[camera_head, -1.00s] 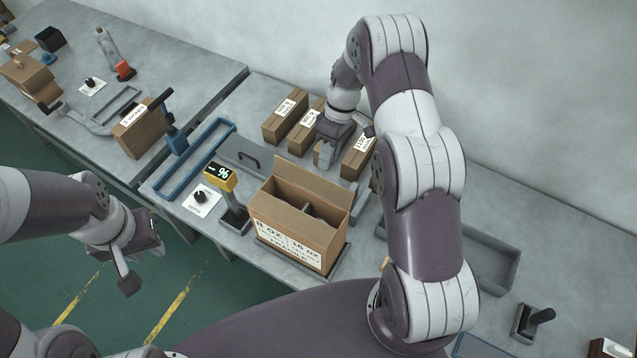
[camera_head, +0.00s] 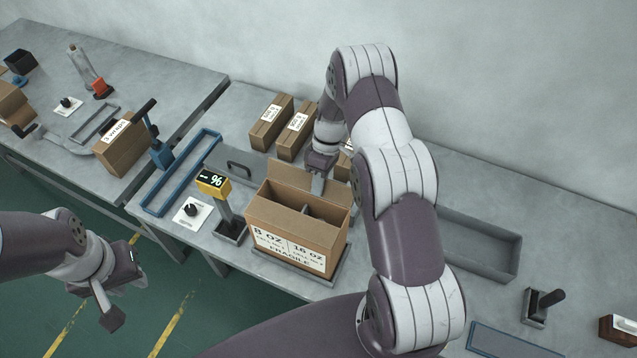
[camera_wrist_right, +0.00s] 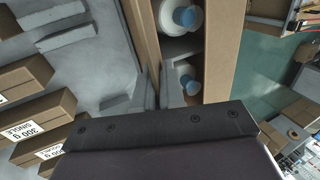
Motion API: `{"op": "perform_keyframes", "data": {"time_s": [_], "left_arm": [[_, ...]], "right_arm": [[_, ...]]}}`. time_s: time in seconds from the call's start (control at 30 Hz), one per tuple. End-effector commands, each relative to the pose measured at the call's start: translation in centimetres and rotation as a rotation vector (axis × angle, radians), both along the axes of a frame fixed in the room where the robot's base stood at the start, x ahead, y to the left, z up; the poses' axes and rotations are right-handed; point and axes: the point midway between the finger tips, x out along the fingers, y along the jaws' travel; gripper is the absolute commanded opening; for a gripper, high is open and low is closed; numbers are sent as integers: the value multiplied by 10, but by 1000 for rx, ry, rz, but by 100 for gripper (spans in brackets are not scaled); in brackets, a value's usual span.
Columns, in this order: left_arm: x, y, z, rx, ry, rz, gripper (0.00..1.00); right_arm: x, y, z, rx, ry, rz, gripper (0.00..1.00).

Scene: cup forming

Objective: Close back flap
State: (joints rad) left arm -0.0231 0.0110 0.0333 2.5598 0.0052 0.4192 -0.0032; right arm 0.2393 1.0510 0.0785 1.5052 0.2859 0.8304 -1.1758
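The open cardboard box (camera_head: 290,243) stands on a dark tray on the table, with a label reading 8 oz, 16 oz and fragile on its front. Its back flap (camera_head: 300,188) stands up, leaning slightly backward. A divider shows inside. My right gripper (camera_head: 318,184) is at the back flap's upper edge, pointing down. In the right wrist view, its grey fingers (camera_wrist_right: 164,88) are close together beside the flap (camera_wrist_right: 140,28); contact is unclear. White items with blue tops (camera_wrist_right: 186,16) sit inside the box. My left gripper (camera_head: 118,288) hangs away from the box, over the floor.
Small labelled cartons (camera_head: 271,122) stand behind the box. A yellow display (camera_head: 213,182) on a stand and a blue frame (camera_head: 182,172) are to its left. A grey tray (camera_head: 478,245) lies to the right, beyond my right arm. The right table has bare room.

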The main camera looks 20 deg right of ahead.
Motion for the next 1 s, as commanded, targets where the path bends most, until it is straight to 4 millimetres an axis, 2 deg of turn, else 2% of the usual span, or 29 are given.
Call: {"op": "perform_keyframes", "data": {"time_s": [0.37, 0.67, 0.83, 1.0], "left_arm": [[0, 0, -4, 0, 0, 0, 30], [0, 0, -15, 0, 0, 0, 30], [0, 0, -34, 0, 0, 0, 30], [0, 0, -67, 0, 0, 0, 30]], "right_arm": [[-1, 3, 0, -49, -45, -2, 0], [-6, 9, 0, -207, -181, 2, 0], [-8, 13, -3, -300, -265, 4, 0], [-11, 16, -8, -376, -333, 5, 0]]}}
